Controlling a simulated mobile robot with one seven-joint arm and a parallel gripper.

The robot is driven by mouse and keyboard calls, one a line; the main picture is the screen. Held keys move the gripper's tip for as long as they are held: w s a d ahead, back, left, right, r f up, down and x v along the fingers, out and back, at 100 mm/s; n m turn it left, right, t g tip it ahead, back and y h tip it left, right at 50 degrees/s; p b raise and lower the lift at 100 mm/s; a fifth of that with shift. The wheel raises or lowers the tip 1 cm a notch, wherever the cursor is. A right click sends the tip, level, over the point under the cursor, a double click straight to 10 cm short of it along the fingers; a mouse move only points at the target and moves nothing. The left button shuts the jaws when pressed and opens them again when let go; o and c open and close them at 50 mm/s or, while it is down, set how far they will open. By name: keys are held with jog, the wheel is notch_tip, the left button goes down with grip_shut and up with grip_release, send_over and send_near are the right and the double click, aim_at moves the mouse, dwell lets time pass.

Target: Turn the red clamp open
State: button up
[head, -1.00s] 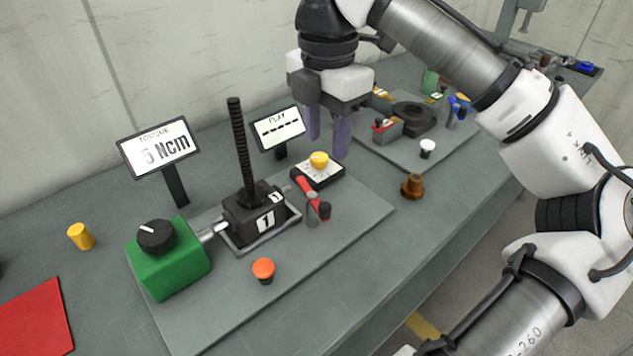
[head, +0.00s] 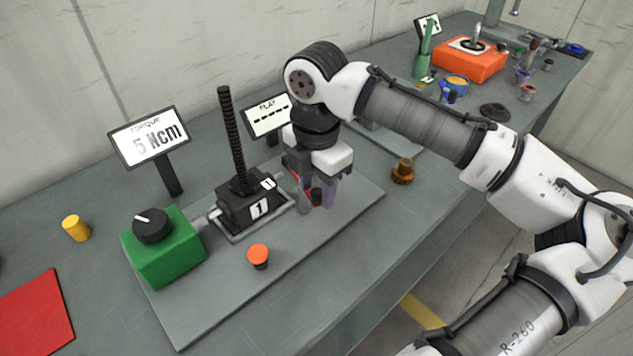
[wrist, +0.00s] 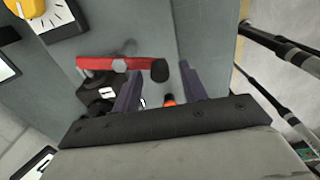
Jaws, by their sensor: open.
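The red clamp (wrist: 100,63) is a red lever with a dark knob at its end, seen clearly in the wrist view. In the head view only a sliver of its red (head: 312,203) shows, mostly hidden by my gripper. It sits beside the black screw jack (head: 250,212) marked 1. My gripper (head: 318,197) is open and low over the clamp. In the wrist view, the clamp's knob end appears between the fingertips of my gripper (wrist: 162,70). I cannot tell whether the fingers touch it.
A green block with a black dial (head: 163,247) and an orange button (head: 258,256) stand left and in front. Torque (head: 150,138) and play (head: 267,117) displays stand behind. A brown knob (head: 403,171) is to the right. A yellow dial (wrist: 22,8) shows in the wrist view.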

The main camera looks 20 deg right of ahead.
grip_shut()
jog(key=shift+a, duration=0.1)
jog(key=shift+w+a+m+p, duration=0.1)
jog(key=shift+a+m+p, duration=0.35)
jog(key=shift+m, duration=0.55)
jog(key=shift+w+a+m+p, duration=0.1)
jog(key=shift+a+m+p, duration=0.3)
jog(key=shift+m, duration=0.6)
jog(key=shift+w+a+m+p, duration=0.1)
jog(key=shift+a+m+p, duration=0.35)
jog(key=shift+m, duration=0.55)
grip_release()
